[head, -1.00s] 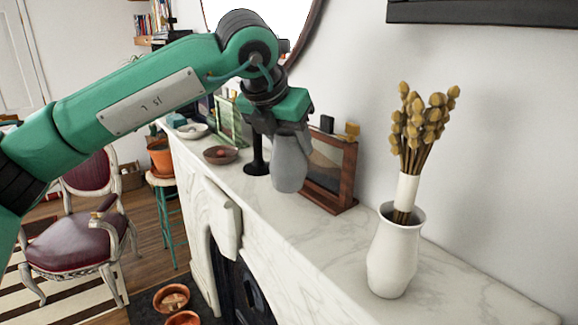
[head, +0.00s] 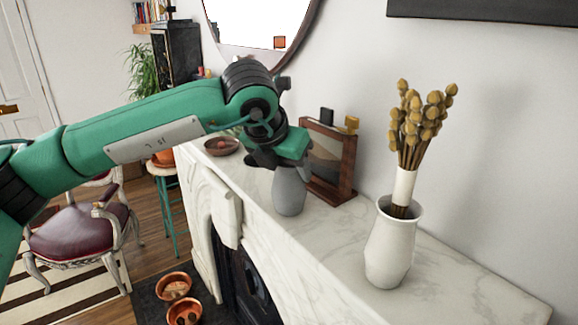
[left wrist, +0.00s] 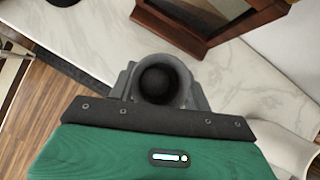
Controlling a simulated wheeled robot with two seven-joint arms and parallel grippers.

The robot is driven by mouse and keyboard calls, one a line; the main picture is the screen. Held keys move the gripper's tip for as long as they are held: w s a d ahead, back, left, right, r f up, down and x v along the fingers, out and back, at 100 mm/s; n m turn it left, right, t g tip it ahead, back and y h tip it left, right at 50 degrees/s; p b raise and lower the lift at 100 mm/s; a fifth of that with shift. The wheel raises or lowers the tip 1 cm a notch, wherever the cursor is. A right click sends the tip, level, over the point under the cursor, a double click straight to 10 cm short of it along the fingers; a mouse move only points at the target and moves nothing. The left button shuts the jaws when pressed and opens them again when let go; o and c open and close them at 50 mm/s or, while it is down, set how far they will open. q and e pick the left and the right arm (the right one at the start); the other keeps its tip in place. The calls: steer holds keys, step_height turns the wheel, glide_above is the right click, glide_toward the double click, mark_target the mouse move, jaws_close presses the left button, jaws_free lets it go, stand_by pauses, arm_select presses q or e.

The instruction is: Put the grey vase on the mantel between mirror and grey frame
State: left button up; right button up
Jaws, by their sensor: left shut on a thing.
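The grey vase (head: 289,192) is upright, beside the brown wooden frame, at or just above the marble mantel (head: 262,212); I cannot tell whether its base touches. My left gripper (head: 280,166) is shut on its upper part and hides the neck in the head view. In the left wrist view the vase's round dark mouth (left wrist: 158,82) shows between the jaws. The round mirror (head: 255,22) hangs on the wall, up and left of the vase. A dark grey frame edge (head: 490,12) shows at the top right. My right gripper is out of view.
The brown wooden frame (head: 343,165) stands close behind and right of the grey vase. A white vase (head: 388,250) with dried flowers stands nearer on the mantel. A brown bowl (head: 222,146) sits farther left. Bare marble lies between the two vases.

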arm_select(q)
steer(key=o, duration=1.5)
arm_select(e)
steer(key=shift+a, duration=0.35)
arm_select(q)
steer(key=shift+r+p, duration=0.3)
steer(key=shift+p, duration=0.1)
steer(key=b+v, duration=0.3)
steer(key=v, duration=0.8)
steer(key=shift+s+a+r+b, duration=0.15)
steer(key=shift+s+r+b, duration=0.1)
steer(key=shift+b, duration=0.05)
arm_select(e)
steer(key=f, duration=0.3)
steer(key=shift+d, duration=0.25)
